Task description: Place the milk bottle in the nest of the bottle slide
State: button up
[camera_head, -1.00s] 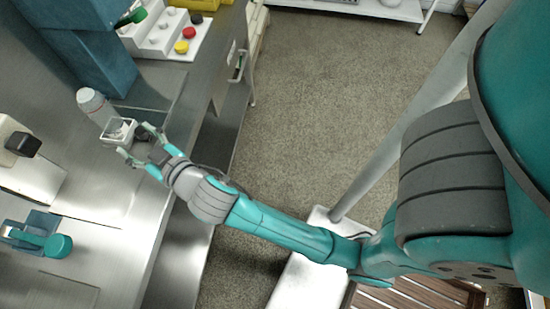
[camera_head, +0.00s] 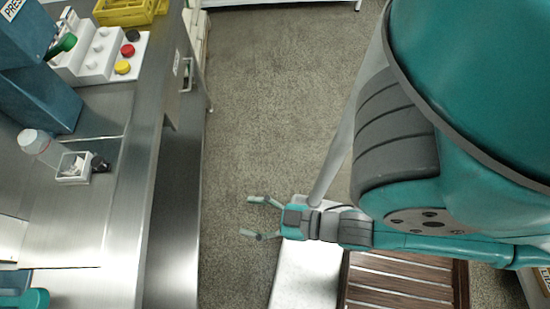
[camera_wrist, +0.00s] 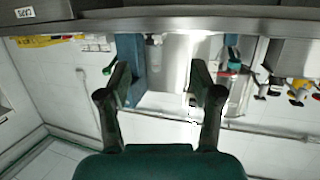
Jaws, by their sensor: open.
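The milk bottle (camera_head: 40,147), pale with a whitish cap, stands on the steel counter at the left of the head view. Its lower end meets the small white nest (camera_head: 74,177) of the bottle slide, with a dark knob on the nest's right. I cannot tell how fully the base sits in it. A pale bottle shape, probably the same one, shows small in the wrist view (camera_wrist: 153,52). My gripper (camera_head: 251,217) is open and empty, well to the right of the counter, over the floor. Its spread fingers (camera_wrist: 160,82) also show in the wrist view with nothing between them.
A blue machine (camera_head: 45,95) stands behind the bottle. A white control box (camera_head: 100,50) with coloured buttons and a yellow crate (camera_head: 125,10) are farther back. A teal part (camera_head: 30,299) lies at the lower left. The floor (camera_head: 270,100) right of the counter is clear.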

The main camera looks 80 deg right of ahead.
jog(key=shift+m+h, duration=0.3)
jog(key=v, duration=0.5)
jog(key=shift+s+d+r, duration=0.2)
jog(key=shift+s+d, duration=0.1)
jog(key=shift+s, duration=0.05)
